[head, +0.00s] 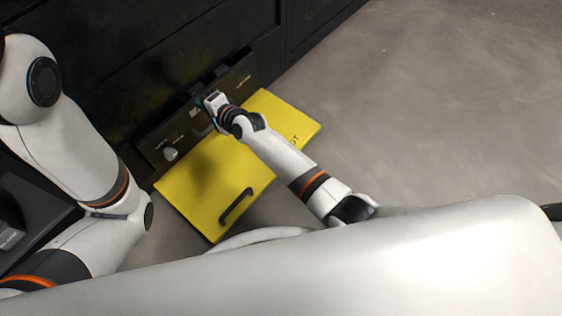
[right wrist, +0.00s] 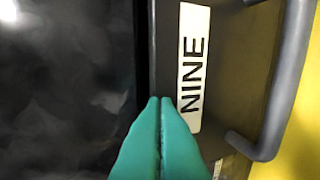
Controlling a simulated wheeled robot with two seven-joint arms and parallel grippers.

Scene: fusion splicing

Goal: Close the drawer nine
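Drawer nine shows in the right wrist view as a dark grey front (right wrist: 228,45) with a white label (right wrist: 193,65) reading NINE and a grey bar handle (right wrist: 287,90). My right gripper (right wrist: 160,100) has its teal fingers pressed together with nothing visible between them. The fingertips overlap the front's edge beside the label; I cannot tell whether they touch it. In the head view the right gripper (head: 208,103) is at the dark drawer fronts of the black cabinet and hides part of them. How far drawer nine stands out is unclear. My left gripper is out of view.
A yellow panel (head: 185,185) with a black handle (head: 236,206) juts out below the dark fronts, under my right arm. The black cabinet (head: 95,75) fills the upper left. Grey floor (head: 430,110) is clear on the right.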

